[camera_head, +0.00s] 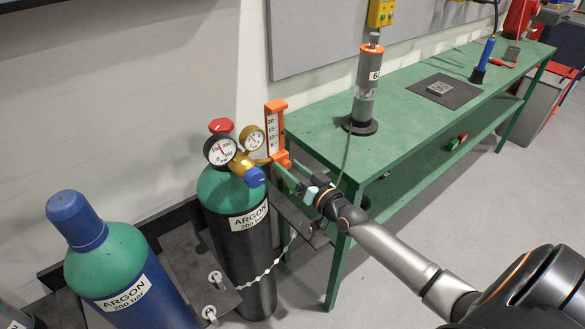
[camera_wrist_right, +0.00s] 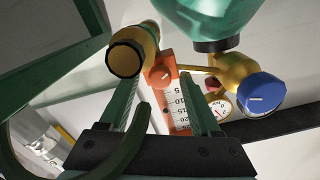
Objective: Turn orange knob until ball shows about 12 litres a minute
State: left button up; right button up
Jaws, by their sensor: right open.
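The flowmeter (camera_head: 274,128) is an upright orange frame with a numbered scale, beside the regulator on a green-topped argon cylinder (camera_head: 243,233). The orange knob (camera_head: 282,158) is at its lower end. In the right wrist view the knob (camera_wrist_right: 162,75) appears between my open fingers, with the scale (camera_wrist_right: 180,107) behind. My right gripper (camera_head: 288,170) is open, with its green fingers close to the knob; I cannot tell whether they touch it. The ball cannot be made out in either view. My left gripper is out of view.
Near the knob are a blue regulator knob (camera_head: 254,177), a pressure gauge (camera_head: 220,151) and a smaller gauge (camera_head: 252,138). A brass fitting (camera_wrist_right: 126,55) shows beside the left finger in the wrist view. A green bench (camera_head: 400,117) stands right; another argon cylinder (camera_head: 115,265) stands left.

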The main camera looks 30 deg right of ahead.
jog(key=s, duration=1.2)
jog(key=shift+s+d, duration=0.2)
jog(key=shift+d, duration=0.25)
jog(key=s+a+f+n+g+p, duration=0.2)
jog(key=s+a+f+n+g, duration=0.3)
jog(key=s+a+f+g, duration=0.4)
jog(key=s+a+f, duration=0.6)
jog(key=a+f, duration=0.3)
jog(key=shift+a+y+p, duration=0.2)
jog(key=shift+y+p, duration=0.15)
jog(key=shift+y, duration=0.05)
jog(key=shift+f, duration=0.1)
dwell(1.8)
